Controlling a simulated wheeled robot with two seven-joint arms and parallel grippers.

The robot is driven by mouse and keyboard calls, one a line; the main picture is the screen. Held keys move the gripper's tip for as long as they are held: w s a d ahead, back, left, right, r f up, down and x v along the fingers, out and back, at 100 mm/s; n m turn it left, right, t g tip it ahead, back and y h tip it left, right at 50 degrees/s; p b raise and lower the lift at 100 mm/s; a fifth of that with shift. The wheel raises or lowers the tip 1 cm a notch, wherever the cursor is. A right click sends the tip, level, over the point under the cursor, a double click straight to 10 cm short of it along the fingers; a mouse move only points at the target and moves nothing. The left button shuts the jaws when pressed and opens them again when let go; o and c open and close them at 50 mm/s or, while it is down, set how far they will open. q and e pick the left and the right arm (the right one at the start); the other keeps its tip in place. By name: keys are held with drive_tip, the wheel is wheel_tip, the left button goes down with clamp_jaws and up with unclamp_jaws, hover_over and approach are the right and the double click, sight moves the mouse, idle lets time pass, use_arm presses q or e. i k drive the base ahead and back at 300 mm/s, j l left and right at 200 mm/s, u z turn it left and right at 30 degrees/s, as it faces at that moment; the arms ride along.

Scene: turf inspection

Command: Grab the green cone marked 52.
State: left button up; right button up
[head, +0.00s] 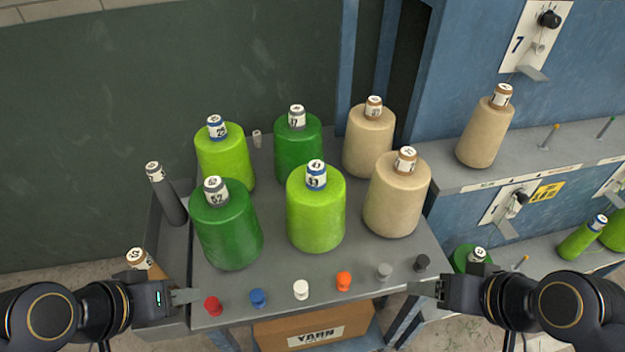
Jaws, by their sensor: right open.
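The dark green cone (228,232) whose tip label reads 52 stands upright at the front left of the grey table (345,270). My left gripper (187,296) is below and left of this cone, apart from it, near the table's front left corner. I cannot tell whether its jaws are open. My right gripper (424,289) is open and empty at the front right corner, far from the cone.
Light green cones (316,215) (224,158), another dark green cone (298,150) and beige cones (396,200) (368,142) stand close by. A dark narrow cone (170,200) leans at left. Coloured pegs (258,298) line the front edge. Blue shelving (530,165) stands right.

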sight(223, 213)
drive_tip(key=k+l+u, duration=0.2)
drive_tip(key=l, duration=0.2)
drive_tip(key=k+l+u, duration=0.1)
drive_tip(key=l+u, duration=0.15)
drive_tip(key=l, duration=0.2)
drive_tip(key=k+l+u, duration=0.2)
drive_tip(key=l, duration=0.15)
drive_tip(key=k+l+u, duration=0.2)
drive_tip(key=l, duration=0.15)
